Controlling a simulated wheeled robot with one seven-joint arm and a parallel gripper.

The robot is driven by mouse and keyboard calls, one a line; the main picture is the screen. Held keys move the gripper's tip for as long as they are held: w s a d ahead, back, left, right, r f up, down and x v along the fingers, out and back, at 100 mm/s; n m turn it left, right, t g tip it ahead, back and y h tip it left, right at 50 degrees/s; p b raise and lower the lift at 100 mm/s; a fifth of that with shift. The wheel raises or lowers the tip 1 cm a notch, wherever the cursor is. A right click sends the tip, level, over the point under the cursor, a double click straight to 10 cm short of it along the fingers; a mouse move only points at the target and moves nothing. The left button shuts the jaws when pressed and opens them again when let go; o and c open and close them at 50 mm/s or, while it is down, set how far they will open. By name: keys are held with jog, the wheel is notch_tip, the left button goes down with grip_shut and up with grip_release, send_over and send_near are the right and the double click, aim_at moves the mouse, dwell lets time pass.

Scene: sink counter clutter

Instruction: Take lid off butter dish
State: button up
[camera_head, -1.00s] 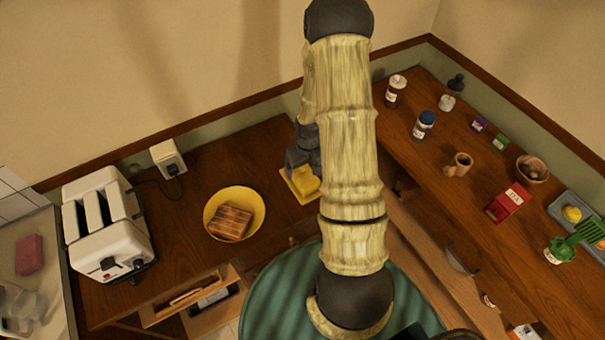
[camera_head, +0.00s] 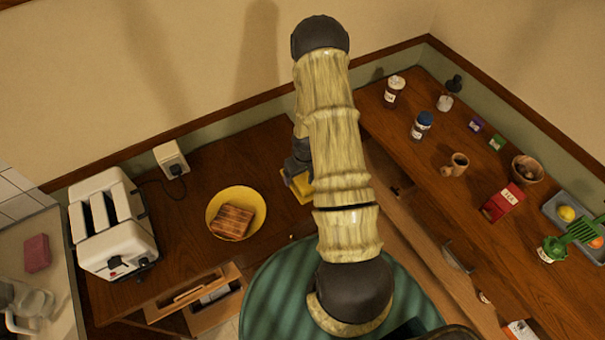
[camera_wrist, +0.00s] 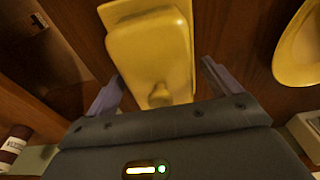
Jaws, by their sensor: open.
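The yellow butter dish (camera_head: 303,190) stands on the brown counter, partly hidden behind my arm in the head view. In the wrist view, its yellow lid (camera_wrist: 150,52) fills the upper middle, with a small knob (camera_wrist: 160,93) on the near side. A yellow rim (camera_wrist: 128,8) shows beyond the lid. My gripper (camera_wrist: 160,90) is open, with one finger on each side of the lid's knob end. Gaps show between the fingers and the knob. In the head view, the gripper is close over the dish, its fingertips mostly hidden.
A yellow bowl (camera_head: 258,222) with toast (camera_head: 232,223) stands left of the dish. A white toaster (camera_head: 112,229) is farther left. Drawers (camera_head: 215,312) are open below. The right counter holds a jar (camera_head: 421,126), a red carton (camera_head: 503,202) and other clutter.

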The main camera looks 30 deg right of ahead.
dwell(0.3)
jog(key=c, duration=1.1)
jog(key=shift+r, duration=0.1)
notch_tip(320, 180, up, 10)
jog(key=b, duration=0.3)
